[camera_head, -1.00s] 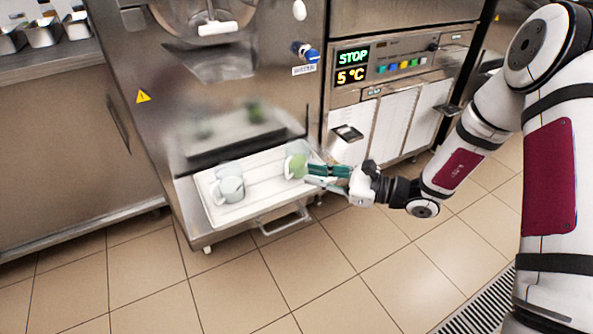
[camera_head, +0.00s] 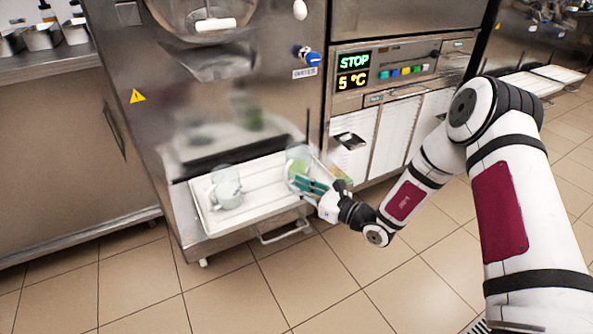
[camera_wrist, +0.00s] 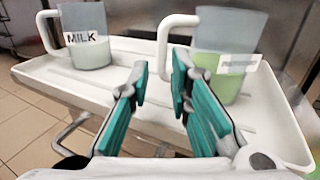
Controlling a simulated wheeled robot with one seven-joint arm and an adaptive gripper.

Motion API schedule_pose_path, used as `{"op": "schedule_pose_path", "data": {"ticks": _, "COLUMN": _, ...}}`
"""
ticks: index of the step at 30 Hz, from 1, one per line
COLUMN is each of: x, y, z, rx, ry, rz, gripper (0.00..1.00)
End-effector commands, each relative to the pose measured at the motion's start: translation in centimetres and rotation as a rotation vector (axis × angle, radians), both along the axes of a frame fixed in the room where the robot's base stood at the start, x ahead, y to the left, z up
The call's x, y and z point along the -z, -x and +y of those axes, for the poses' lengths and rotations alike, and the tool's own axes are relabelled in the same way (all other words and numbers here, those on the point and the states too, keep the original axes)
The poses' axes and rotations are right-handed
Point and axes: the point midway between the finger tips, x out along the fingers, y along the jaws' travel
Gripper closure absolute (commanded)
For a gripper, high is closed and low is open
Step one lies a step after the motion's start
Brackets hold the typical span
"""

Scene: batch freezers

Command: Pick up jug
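Two clear jugs stand upright on a white tray (camera_head: 262,199). The left jug (camera_head: 226,188) holds white liquid and carries a MILK label; it also shows at the upper left of the wrist view (camera_wrist: 88,40). The right jug (camera_head: 299,160) holds green liquid; in the wrist view (camera_wrist: 226,60) its white handle points left and its label is not readable. My gripper (camera_head: 306,183) has teal fingers and is open, in front of the green jug. In the wrist view the fingers (camera_wrist: 158,88) stand apart with nothing between them, just short of the green jug's handle.
The tray sits on a steel machine's low shelf with a bar handle (camera_head: 285,232) at its front. The machine's steel front rises behind the jugs. A control panel (camera_head: 400,68) reads STOP and 5 °C. Tiled floor in front is clear.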

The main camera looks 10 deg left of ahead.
Motion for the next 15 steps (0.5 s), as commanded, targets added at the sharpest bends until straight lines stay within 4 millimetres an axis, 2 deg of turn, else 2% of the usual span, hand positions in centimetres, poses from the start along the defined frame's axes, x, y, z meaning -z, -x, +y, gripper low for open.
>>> {"op": "schedule_pose_path", "data": {"ticks": 5, "x": -0.3, "y": -0.7, "z": 0.8, "rx": 0.0, "ry": 0.0, "rz": -0.004, "gripper": 0.81}}
{"op": "schedule_pose_path", "data": {"ticks": 15, "x": -0.8, "y": -3.1, "z": 4.2, "rx": 0.0, "ry": 0.0, "rz": -0.002, "gripper": 0.81}}
